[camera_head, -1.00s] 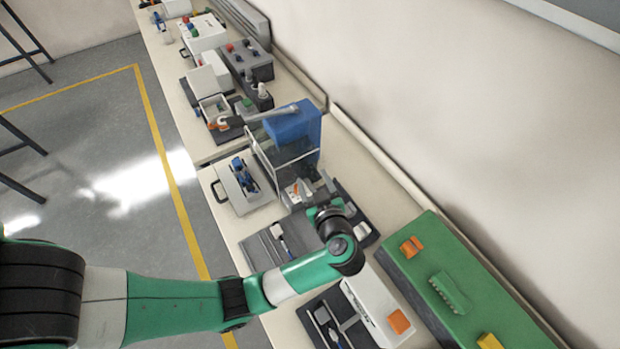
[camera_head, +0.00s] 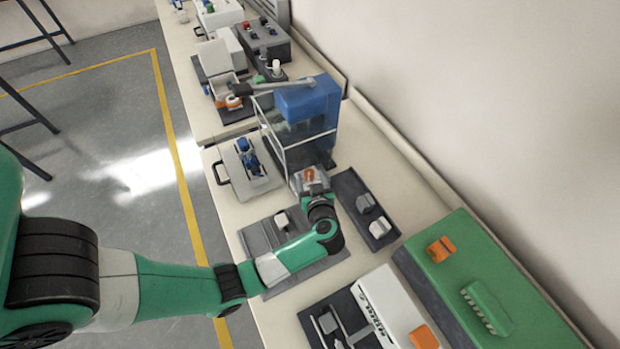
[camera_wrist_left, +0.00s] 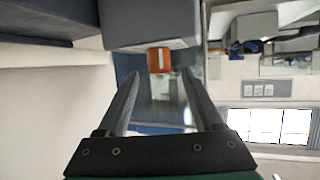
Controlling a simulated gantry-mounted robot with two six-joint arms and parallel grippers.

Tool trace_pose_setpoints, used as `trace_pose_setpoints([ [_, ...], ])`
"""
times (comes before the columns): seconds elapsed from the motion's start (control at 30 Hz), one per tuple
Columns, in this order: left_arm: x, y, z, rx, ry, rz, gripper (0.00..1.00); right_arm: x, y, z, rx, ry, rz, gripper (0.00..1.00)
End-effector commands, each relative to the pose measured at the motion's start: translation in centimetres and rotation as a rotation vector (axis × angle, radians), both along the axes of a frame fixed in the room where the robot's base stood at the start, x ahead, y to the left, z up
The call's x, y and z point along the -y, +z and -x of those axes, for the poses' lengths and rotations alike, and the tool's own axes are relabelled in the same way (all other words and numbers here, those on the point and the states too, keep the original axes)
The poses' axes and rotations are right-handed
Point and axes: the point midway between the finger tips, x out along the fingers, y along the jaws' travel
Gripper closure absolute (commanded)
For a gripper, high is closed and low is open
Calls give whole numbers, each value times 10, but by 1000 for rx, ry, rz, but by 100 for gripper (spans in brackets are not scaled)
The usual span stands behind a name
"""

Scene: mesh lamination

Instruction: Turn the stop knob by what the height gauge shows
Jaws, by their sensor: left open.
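An orange knob (camera_head: 309,174) sits on a small grey block (camera_head: 297,182) at the near foot of a blue press-like machine (camera_head: 308,104); I take it for the stop knob. My left gripper (camera_head: 313,190) is at this block, its fingers hard to make out in the head view. In the left wrist view, the left gripper (camera_wrist_left: 160,76) is open, and the orange knob (camera_wrist_left: 159,60) shows ahead between the fingertips, under a grey body (camera_wrist_left: 150,22). Whether the fingers touch it I cannot tell. I cannot identify the height gauge or read it. My right gripper is out of view.
A wire-framed clear guard (camera_head: 268,125) stands before the blue machine. A dark tray (camera_head: 352,184) with grey blocks lies to its right. A dark mat (camera_head: 258,236) lies under my forearm. A green box (camera_head: 485,270) and a white device (camera_head: 388,303) stand nearer.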

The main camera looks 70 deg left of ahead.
Motion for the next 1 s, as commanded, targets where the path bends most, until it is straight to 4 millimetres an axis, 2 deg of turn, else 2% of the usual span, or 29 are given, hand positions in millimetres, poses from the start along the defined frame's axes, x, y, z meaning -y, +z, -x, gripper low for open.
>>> trace_pose_setpoints([
  [0.03,-7,-6,-1,-1,4,1,32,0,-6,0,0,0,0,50],
  [0.13,-15,-8,-3,0,2,1,32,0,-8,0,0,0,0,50],
  [0.43,-18,-7,-4,0,-1,1,32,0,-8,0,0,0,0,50],
  [0.8,-18,-8,-4,0,-1,0,99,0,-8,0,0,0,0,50],
  [1.0,-18,-7,-4,0,-2,0,100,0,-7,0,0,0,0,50],
])
